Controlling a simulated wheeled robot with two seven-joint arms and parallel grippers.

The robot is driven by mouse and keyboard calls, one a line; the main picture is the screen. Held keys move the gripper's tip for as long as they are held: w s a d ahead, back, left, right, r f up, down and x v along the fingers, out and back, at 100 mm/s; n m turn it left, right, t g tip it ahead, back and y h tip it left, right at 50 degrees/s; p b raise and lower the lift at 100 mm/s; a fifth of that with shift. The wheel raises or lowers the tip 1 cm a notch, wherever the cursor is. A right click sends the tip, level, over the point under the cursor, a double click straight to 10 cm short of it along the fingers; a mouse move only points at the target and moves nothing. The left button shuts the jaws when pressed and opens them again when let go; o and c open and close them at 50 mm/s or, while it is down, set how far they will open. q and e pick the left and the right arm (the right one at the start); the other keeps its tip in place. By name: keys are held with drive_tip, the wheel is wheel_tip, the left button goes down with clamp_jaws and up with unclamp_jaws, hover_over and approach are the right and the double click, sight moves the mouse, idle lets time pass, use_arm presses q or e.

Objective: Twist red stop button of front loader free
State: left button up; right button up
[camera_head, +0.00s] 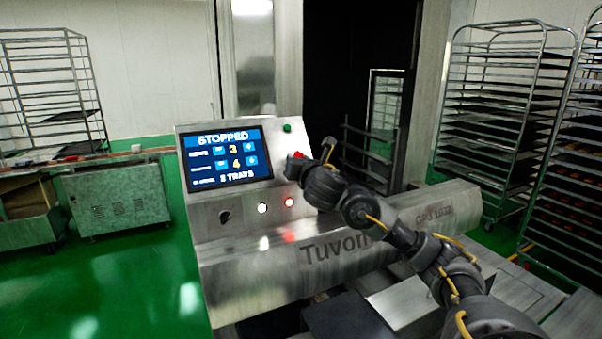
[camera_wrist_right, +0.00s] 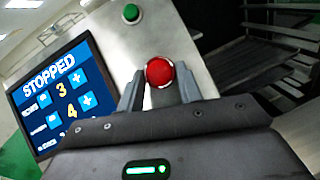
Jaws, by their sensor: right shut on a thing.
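The red stop button (camera_wrist_right: 160,72) is on the steel control panel (camera_wrist_right: 139,40), below a green button (camera_wrist_right: 131,13). In the head view the red button (camera_head: 297,155) shows only in part, at the tip of my right gripper (camera_head: 308,166). In the right wrist view my right gripper (camera_wrist_right: 160,92) has one finger on each side of the red button and is shut on it. The screen (camera_head: 225,157) left of the button reads STOPPED, with the numbers 3 and 4. My left gripper is not in view.
Below the screen are a dark knob (camera_head: 224,216), a white lit button (camera_head: 263,208) and a red lit button (camera_head: 289,201). The machine's steel body (camera_head: 270,270) extends below and right. Tray racks (camera_head: 500,110) stand right; a cabinet (camera_head: 117,197) stands left. Green floor is open at left.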

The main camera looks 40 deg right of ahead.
drive_tip(key=shift+a+m+g+h+b, duration=0.1)
drive_tip(key=shift+m+g+h+b, duration=0.4)
drive_tip(key=shift+m, duration=0.4)
drive_tip(key=shift+a+m+g+h+b, duration=0.1)
drive_tip(key=shift+m+g+h+b, duration=0.2)
drive_tip(key=shift+m+b, duration=0.45)
drive_tip(key=o, duration=1)
drive_tip(key=shift+w+f, duration=0.15)
drive_tip(key=shift+w, duration=0.2)
use_arm(q)
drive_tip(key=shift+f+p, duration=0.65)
drive_tip(key=shift+p, duration=0.3)
use_arm(e)
drive_tip(key=v, duration=1.1)
drive_tip(key=shift+d, duration=0.15)
